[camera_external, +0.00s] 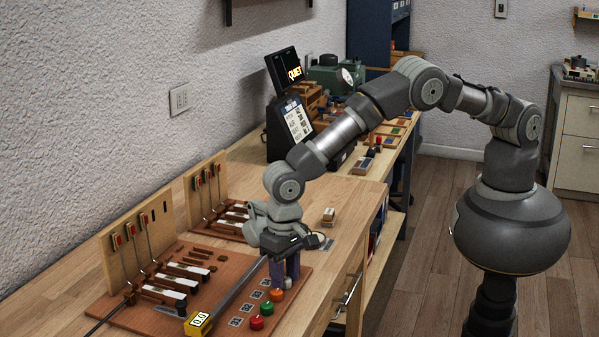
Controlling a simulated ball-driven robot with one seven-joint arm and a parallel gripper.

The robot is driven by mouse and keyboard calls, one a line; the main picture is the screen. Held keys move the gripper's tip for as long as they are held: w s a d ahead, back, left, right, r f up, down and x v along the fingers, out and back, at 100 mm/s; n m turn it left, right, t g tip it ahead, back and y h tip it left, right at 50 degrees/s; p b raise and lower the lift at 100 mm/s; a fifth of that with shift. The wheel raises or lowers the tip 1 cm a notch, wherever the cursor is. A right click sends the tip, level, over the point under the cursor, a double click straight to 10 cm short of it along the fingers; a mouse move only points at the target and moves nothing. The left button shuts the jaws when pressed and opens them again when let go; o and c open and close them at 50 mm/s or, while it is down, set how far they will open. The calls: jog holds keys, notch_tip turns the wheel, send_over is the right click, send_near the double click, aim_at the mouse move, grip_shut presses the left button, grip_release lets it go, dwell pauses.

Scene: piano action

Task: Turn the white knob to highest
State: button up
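No white knob can be made out in the external view; my gripper may hide it. My gripper (285,281) points down at the right back part of the reddish-brown board (222,277), just behind the coloured knobs or buttons. Its two dark fingers show close together, and I cannot tell whether anything is between them. A yellow box (199,323) with a small readout, seemingly 0.0, sits at the board's front edge.
Piano action models with white keys (183,270) and upright wooden panels (137,240) stand left of my gripper. A grey bar slants from my gripper towards the yellow box. A small block (328,216) lies behind on the bench. A dark display (287,70) stands further back.

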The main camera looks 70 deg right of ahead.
notch_tip(320, 180, up, 8)
jog(key=shift+f+p, duration=0.15)
jog(key=shift+p, duration=0.7)
